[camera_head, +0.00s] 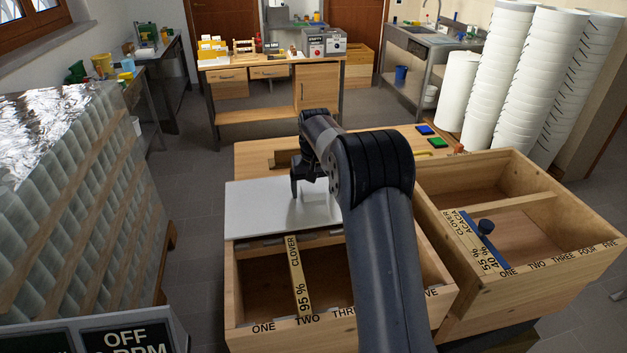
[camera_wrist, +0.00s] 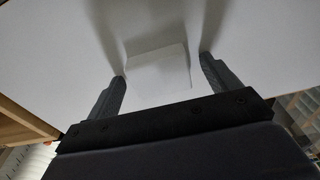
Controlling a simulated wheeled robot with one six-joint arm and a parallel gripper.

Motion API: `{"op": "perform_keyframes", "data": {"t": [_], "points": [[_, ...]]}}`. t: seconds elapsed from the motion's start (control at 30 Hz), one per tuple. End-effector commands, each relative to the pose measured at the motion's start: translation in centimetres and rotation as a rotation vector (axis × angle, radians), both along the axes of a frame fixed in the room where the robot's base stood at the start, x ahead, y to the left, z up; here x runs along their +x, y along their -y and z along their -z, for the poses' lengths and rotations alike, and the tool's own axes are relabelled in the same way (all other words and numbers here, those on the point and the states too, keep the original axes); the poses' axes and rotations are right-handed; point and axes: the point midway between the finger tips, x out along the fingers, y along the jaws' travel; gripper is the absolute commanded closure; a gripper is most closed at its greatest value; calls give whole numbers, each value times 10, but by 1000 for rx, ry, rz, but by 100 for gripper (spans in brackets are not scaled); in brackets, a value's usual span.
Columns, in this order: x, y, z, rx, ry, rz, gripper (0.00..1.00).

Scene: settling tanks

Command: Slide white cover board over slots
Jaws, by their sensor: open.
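The white cover board (camera_head: 250,208) lies flat over the back part of the left wooden box (camera_head: 238,300). A small white block (camera_head: 316,192) stands up on it like a handle. My gripper (camera_head: 307,188) is low over the board at this block. In the wrist view, my gripper (camera_wrist: 162,70) is open, with the white block (camera_wrist: 160,72) between its two fingers and gaps beside it. The slots at the front of the box, marked ONE, TWO and on, are uncovered. A strip marked 95% CLOVER (camera_head: 299,277) lies at TWO. My arm hides part of the labels.
A second wooden box (camera_head: 560,263) stands at the right, with labelled strips (camera_head: 462,233) and a blue piece with a round knob (camera_head: 487,227). Behind are blue and green blocks (camera_head: 438,142) and stacked white tubs (camera_head: 497,75). A rack (camera_head: 80,200) stands at the left.

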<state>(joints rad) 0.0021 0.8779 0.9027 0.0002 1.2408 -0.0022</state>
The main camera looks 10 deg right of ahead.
Motion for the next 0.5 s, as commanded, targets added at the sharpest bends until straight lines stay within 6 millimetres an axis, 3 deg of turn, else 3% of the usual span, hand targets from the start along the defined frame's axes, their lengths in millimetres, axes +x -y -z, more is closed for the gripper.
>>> {"op": "perform_keyframes", "data": {"t": [0.2, 0.5], "points": [[0, 0, 0, 0, 0, 0, 17], [0, 0, 0, 0, 1, 0, 42]]}}
